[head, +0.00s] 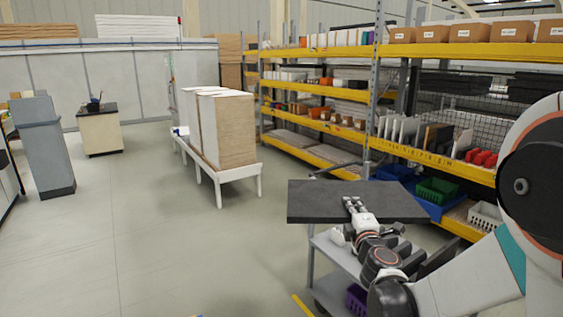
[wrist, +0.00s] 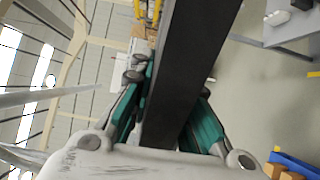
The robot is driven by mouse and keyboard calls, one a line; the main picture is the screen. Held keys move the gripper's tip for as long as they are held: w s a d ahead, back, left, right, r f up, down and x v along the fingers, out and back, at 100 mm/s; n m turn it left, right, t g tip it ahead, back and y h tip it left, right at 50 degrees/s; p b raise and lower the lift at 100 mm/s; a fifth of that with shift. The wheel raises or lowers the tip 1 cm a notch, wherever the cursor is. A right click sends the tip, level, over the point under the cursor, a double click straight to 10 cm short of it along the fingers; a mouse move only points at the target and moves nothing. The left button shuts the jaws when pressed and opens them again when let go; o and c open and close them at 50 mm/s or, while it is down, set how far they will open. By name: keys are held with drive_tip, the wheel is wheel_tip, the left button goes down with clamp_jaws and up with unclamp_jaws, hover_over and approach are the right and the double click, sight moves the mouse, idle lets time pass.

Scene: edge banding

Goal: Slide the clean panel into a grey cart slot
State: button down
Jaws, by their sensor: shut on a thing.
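The clean panel (head: 315,202) is a dark grey flat board, held roughly level above the cart. My gripper (head: 354,205) is shut on the panel's near edge. In the wrist view the panel (wrist: 193,65) runs edge-on between the green fingers of my gripper (wrist: 170,105), one on each side. The grey cart (head: 332,258) stands below the panel in the head view. Dark upright parts show on it to the right of my wrist. The panel and my arm hide much of the cart, and its slots cannot be made out clearly.
A shelf rack with yellow beams (head: 430,158) stands behind and right of the cart, with a green bin (head: 437,190) and a white basket (head: 485,216) low down. A white stand (head: 229,175) carries stacked boards. The floor (head: 160,240) to the left is clear.

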wheel_tip(320, 180, down, 8)
drive_tip(key=b, duration=0.2)
drive_tip(key=shift+r, duration=0.15)
